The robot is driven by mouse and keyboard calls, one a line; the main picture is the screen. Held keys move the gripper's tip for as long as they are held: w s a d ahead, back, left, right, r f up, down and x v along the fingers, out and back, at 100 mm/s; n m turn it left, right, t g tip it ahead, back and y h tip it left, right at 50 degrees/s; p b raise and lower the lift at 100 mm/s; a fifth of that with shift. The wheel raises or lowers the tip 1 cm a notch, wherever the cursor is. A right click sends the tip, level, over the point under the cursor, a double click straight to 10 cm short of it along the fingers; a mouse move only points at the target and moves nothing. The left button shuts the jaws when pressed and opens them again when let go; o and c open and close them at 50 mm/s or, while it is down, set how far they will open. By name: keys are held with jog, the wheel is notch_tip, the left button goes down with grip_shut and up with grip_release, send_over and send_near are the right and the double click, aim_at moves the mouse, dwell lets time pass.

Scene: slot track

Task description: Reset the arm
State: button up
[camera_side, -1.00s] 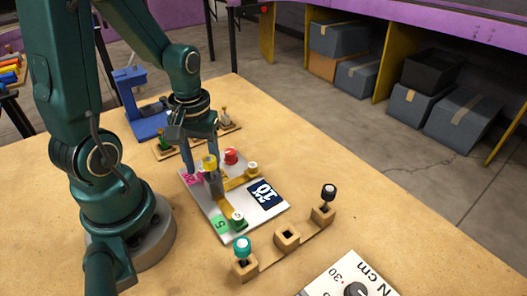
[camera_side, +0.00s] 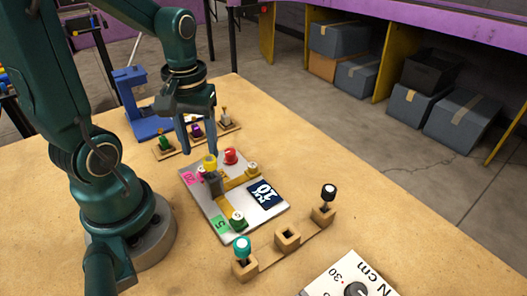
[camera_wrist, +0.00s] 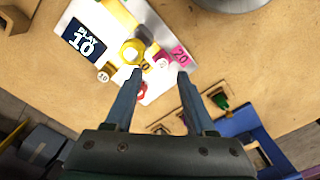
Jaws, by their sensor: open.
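My gripper (camera_side: 197,152) is open and empty, raised above the back part of the slot track board (camera_side: 257,222). The same open gripper shows in the wrist view (camera_wrist: 160,80), with bare space between its fingers. The board is a pale plate with a yellow slot track, a dark label with a 10, a pink tag (camera_side: 189,178) and a green tag (camera_side: 221,224). A yellow knob (camera_side: 209,162) stands on a grey post on the track, below and apart from the fingers. A red piece (camera_side: 230,156) stands behind it, and a green piece (camera_side: 237,220) is at the front end.
A wooden holder (camera_side: 287,237) with teal (camera_side: 242,247) and black (camera_side: 329,192) knobs stands at the front. A rack with green (camera_side: 164,143), purple (camera_side: 196,131) and white pieces and a blue stand (camera_side: 130,95) are at the back. A dial box (camera_side: 350,284) is front right.

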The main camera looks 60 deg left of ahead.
jog(key=shift+w+d+r+m+y, duration=0.2)
jog(key=shift+r+m+y, duration=0.1)
jog(key=shift+m, duration=0.3)
jog(key=s+d+r+m+t, duration=0.1)
jog(key=d+r+m+t, duration=0.4)
jog(key=d+r+m, duration=0.2)
jog(key=shift+d+h, duration=0.4)
jog(key=shift+d, duration=0.15)
